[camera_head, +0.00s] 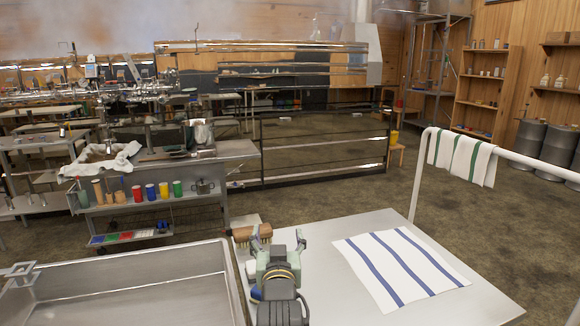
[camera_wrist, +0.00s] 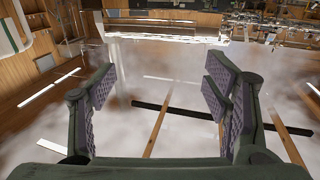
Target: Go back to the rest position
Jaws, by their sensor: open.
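My gripper (camera_head: 277,243) is over the left part of the steel table (camera_head: 330,290) in the head view, with its fingers spread. In the wrist view my gripper (camera_wrist: 160,100) is open, and nothing is between its pads. That view looks out into the room, with wooden walls, beams and whitish haze.
A blue-striped cloth (camera_head: 400,265) lies flat on the table, and a brush (camera_head: 252,233) is by my gripper. A steel sink (camera_head: 130,285) stands left. A rail (camera_head: 500,150) with a green-striped cloth (camera_head: 462,157) rises at right. Cups (camera_head: 150,191) line a shelf beyond.

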